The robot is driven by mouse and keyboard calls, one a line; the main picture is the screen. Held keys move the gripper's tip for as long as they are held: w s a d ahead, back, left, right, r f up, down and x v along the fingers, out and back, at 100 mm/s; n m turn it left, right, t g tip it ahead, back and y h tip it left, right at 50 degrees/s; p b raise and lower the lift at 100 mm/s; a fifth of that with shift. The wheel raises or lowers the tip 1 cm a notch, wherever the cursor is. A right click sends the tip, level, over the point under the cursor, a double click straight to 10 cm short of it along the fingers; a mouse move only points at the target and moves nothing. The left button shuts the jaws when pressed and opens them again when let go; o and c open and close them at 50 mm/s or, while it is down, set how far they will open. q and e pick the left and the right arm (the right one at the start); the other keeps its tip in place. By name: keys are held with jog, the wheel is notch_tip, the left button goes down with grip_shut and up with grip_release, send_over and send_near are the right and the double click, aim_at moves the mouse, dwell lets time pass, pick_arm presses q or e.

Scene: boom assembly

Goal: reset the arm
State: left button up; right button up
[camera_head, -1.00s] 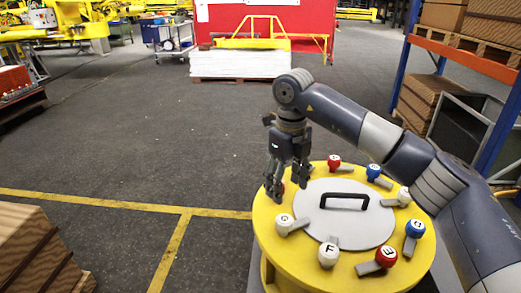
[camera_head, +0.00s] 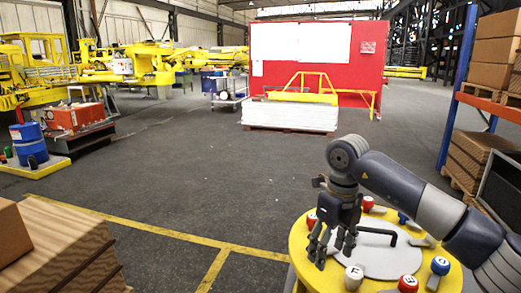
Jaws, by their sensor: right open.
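My right arm comes in from the right and reaches over a round yellow table (camera_head: 300,243). My right gripper (camera_head: 333,248) points down over the table's left part, its fingers apart with nothing seen between them. A red knob (camera_head: 312,220) shows just left of it, partly hidden by the fingers. The table has a grey round lid (camera_head: 385,262) with a black handle (camera_head: 377,231). Around the lid stand other knobs: red (camera_head: 368,203), blue (camera_head: 403,217), white (camera_head: 354,276), red (camera_head: 408,284) and blue (camera_head: 440,266). My left gripper is not in view.
Wooden boxes (camera_head: 60,250) stand at the lower left, and a blue barrel (camera_head: 29,145) farther back. A shelf with a blue post (camera_head: 457,85) holds boxes at right. A red panel (camera_head: 370,70) stands behind a white stack (camera_head: 290,115). The grey floor between is clear.

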jog(key=s+a+f+n+g+y, duration=0.1)
jog(key=s+a+f+y, duration=0.3)
jog(key=a, duration=0.7)
jog(key=s+a+r+n+y, duration=0.1)
jog(key=s+a+y, duration=0.1)
jog(key=a+y, duration=0.6)
jog(key=s+a+r+m+t+y, duration=0.3)
jog(key=a+r+m+y, duration=0.35)
jog(key=a+r, duration=0.35)
jog(key=w+d+r+m+t+h, duration=0.2)
jog(key=w+d+m+t+h, duration=0.35)
jog(key=d+m+t, duration=0.9)
jog(key=s+d+f+m+g+h, duration=0.1)
jog(key=s+d+f+m+h, duration=0.1)
jog(key=d+f+m+h, duration=0.65)
jog(key=s+d+f+m+g+h, duration=0.15)
jog(key=d+f+m+h, duration=0.4)
jog(key=f+m, duration=0.55)
jog(key=s+d+f+m+g, duration=0.1)
jog(key=s+d+f+g, duration=0.3)
jog(key=s+f, duration=0.6)
jog(key=s+d+f+g, duration=0.1)
jog(key=s+f+g, duration=0.6)
jog(key=s, duration=0.8)
notch_tip(320, 180, down, 25)
jog(key=s+d+f+g, duration=0.2)
jog(key=s+d+f, duration=0.1)
jog(key=s+f, duration=1.4)
jog(key=shift+s+y, duration=0.3)
jog(key=shift+s, duration=0.15)
